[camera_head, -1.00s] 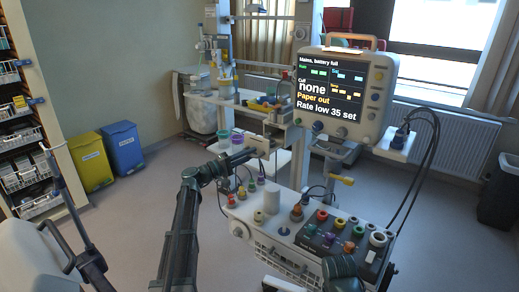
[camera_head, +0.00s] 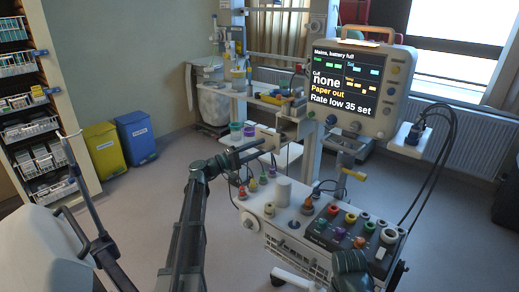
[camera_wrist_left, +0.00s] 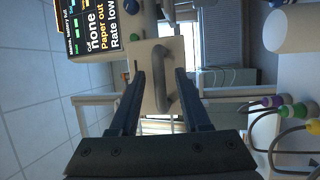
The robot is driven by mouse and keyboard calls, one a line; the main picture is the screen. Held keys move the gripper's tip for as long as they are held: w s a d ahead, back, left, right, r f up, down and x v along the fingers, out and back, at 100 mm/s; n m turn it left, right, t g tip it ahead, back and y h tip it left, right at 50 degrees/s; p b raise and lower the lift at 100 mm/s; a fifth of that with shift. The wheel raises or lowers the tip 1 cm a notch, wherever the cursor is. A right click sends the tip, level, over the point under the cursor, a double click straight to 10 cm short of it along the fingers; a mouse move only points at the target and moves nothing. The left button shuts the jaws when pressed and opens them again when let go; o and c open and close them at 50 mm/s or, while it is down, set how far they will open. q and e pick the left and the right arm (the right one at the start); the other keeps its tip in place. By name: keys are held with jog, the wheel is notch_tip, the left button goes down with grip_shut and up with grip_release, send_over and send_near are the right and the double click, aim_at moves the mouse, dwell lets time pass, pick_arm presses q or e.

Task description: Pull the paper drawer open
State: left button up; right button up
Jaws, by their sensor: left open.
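The paper drawer, a cream front with a grey D-shaped handle, shows in the left wrist view (camera_wrist_left: 147,62). Its handle (camera_wrist_left: 166,80) appears between my fingers; whether it is within their reach is hard to judge. In the head view the drawer (camera_head: 268,135) is a small pale block just behind my left gripper (camera_head: 262,147), which partly hides it. The drawer looks shut. My left gripper is open and empty, with its two dark fingers (camera_wrist_left: 160,74) on either side of the handle in the wrist view.
The monitor (camera_head: 360,85) reads "Paper out". A trolley (camera_head: 290,245) with a white cylinder (camera_head: 283,192), coloured knobs and cables stands right of my left arm. Yellow (camera_head: 103,150) and blue (camera_head: 136,138) bins stand by the wall. The floor between is clear.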

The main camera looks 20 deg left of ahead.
pick_arm(q)
jog(key=b+v, duration=0.2)
jog(key=v, duration=1.1)
jog(key=shift+s+f, duration=0.1)
jog(key=shift+s, duration=0.05)
jog(key=s+d+f+m+g+y, duration=0.1)
jog(key=s+d+f+m+g, duration=0.15)
jog(key=d+f, duration=0.45)
jog(key=s+d+f+m+g+y, duration=0.15)
jog(key=d+g, duration=0.25)
jog(key=d, duration=0.7)
jog(key=s+d+f+m+g, duration=0.25)
jog(key=d+f+g, duration=0.2)
jog(key=d, duration=0.45)
jog(key=s+d+f+m+g+y+p, duration=0.1)
jog(key=s+d+f+g+y, duration=0.1)
jog(key=s+d+f+y, duration=0.3)
jog(key=s+d+f+m+g+y, duration=0.1)
jog(key=s+d+f+m, duration=0.15)
jog(key=s, duration=0.45)
jog(key=s+f+m+y, duration=0.2)
jog(key=s+f+y, duration=0.1)
jog(key=s+y, duration=0.3)
jog(key=s+a, duration=0.1)
jog(key=s, duration=0.1)
jog(key=shift+s+g+p, duration=0.3)
jog(key=shift+p, duration=0.1)
